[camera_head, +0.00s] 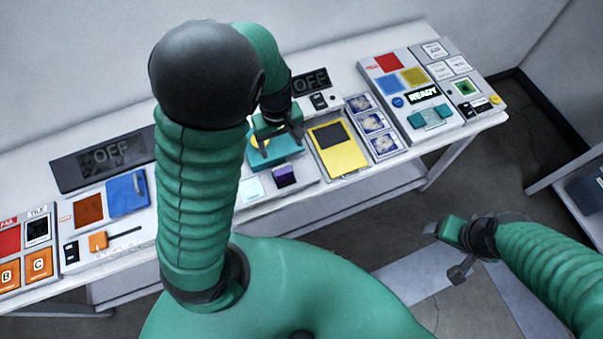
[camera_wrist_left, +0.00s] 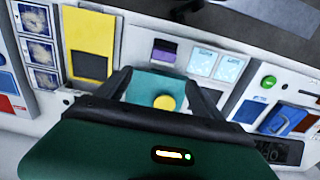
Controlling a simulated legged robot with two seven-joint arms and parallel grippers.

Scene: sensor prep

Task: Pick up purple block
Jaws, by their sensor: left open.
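The purple block (camera_head: 285,176) sits on the white console table, in a slot near the front edge. It also shows in the left wrist view (camera_wrist_left: 164,50), above centre, with a dark purple top part and a lighter lower part. My left gripper (camera_head: 281,142) is open and empty over the teal panel (camera_head: 287,149), behind the block as the head camera sees it. In the left wrist view my two fingers (camera_wrist_left: 162,88) straddle the teal panel with its yellow round button (camera_wrist_left: 164,102). The block lies beyond the fingertips, apart from them. My right gripper (camera_head: 446,250) hangs off the table with its fingers apart, empty.
Pale blue tiles (camera_head: 250,189) lie just left of the block. A yellow panel (camera_head: 341,154) stands to its right. A blue panel (camera_head: 127,193) and orange pieces lie further left. A READY display (camera_head: 423,95) and coloured squares are at the right. Floor in front is open.

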